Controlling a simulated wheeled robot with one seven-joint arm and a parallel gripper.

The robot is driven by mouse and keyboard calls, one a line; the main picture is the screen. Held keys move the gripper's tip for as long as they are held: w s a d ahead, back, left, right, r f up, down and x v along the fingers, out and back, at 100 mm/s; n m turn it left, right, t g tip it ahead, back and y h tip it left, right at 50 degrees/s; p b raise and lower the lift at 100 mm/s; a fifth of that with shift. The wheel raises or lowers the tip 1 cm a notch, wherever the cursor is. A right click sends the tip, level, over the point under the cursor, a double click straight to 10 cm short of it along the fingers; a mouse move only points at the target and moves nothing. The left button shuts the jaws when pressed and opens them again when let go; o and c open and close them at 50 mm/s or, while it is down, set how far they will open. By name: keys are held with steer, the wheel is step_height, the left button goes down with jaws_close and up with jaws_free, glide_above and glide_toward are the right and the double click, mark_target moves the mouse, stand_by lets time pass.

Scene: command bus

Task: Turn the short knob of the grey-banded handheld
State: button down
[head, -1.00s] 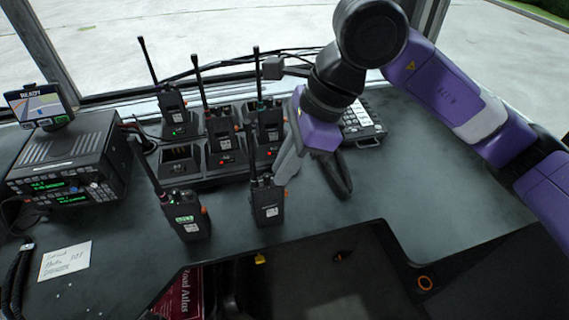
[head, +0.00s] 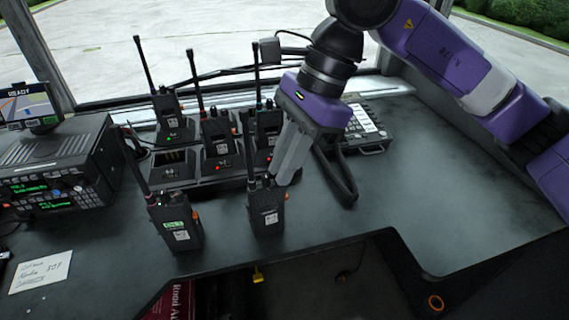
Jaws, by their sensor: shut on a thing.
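A black handheld (head: 265,212) with a white label stands upright on the dash, front centre, its antenna pointing up. My gripper (head: 279,180) reaches down from the upper right, and its fingertips are at the top right of this handheld. The jaws are shut on its short knob, which the fingers hide. I cannot make out a grey band at this size. A second handheld (head: 176,222) with a lit green screen and an orange side button stands to the left, apart from the gripper.
Several more handhelds stand behind, in or by a charger rack (head: 172,172) with one empty slot. A radio unit (head: 60,165) is at left, a keypad box (head: 366,128) at back right. A note (head: 40,272) lies front left. An open recess lies in front; the dash at right is clear.

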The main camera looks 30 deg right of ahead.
steer(key=c, duration=1.5)
jaws_free()
steer(key=shift+o, duration=0.2)
steer(key=v, duration=0.7)
steer(key=shift+r+p, duration=0.4)
steer(key=shift+r, duration=0.05)
steer(key=shift+d, duration=0.1)
